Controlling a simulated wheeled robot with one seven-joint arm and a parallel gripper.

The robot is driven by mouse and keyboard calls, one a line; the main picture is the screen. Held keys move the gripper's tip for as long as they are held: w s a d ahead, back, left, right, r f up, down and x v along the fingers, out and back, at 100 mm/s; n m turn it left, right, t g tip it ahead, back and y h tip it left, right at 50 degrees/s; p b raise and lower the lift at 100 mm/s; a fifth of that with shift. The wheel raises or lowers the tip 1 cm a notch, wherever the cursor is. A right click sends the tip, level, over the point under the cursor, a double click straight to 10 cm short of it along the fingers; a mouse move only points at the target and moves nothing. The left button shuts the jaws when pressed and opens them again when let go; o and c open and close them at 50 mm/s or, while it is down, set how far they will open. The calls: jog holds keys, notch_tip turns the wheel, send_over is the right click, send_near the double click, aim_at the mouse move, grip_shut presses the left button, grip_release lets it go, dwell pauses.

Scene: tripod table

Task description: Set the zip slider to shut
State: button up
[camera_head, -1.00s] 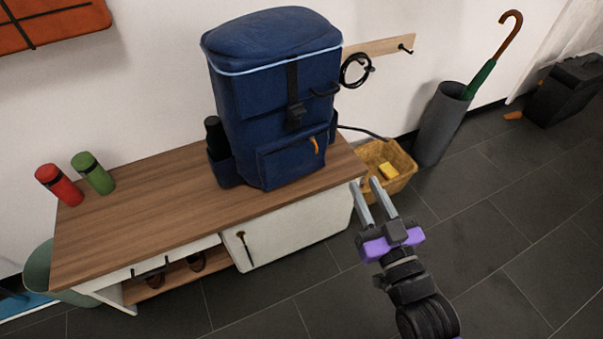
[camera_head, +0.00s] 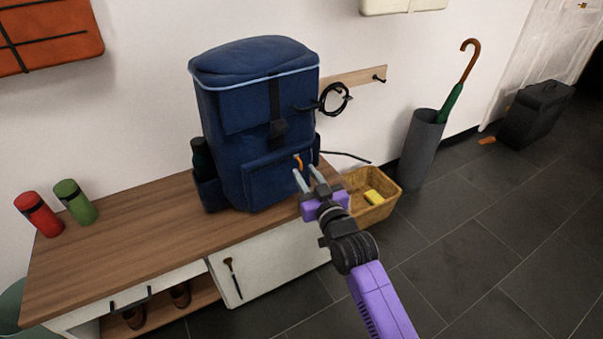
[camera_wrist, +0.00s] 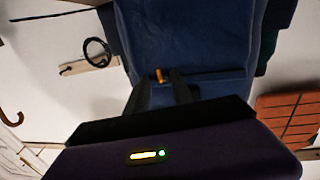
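The blue backpack (camera_head: 250,120) stands upright on the wooden bench top. An orange zip slider (camera_head: 298,161) shows on its front pocket, towards the pocket's right end in the head view. My gripper (camera_head: 306,178) is just below and in front of the slider, with its two fingers apart and nothing seen between them. In the wrist view the orange slider (camera_wrist: 159,75) shows just beyond the dark fingertips (camera_wrist: 163,80), on a dark zip line across the backpack (camera_wrist: 195,35). I cannot tell whether a finger touches the slider.
The bench (camera_head: 130,230) also bears a red bottle (camera_head: 38,214) and a green bottle (camera_head: 75,202) at the left. A basket (camera_head: 385,207) with a yellow item and a grey umbrella stand (camera_head: 420,150) are to the right. A black cable hangs from the wall rail (camera_head: 355,77).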

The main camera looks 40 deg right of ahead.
jog(key=shift+x, duration=1.25)
grip_shut()
dwell(0.5)
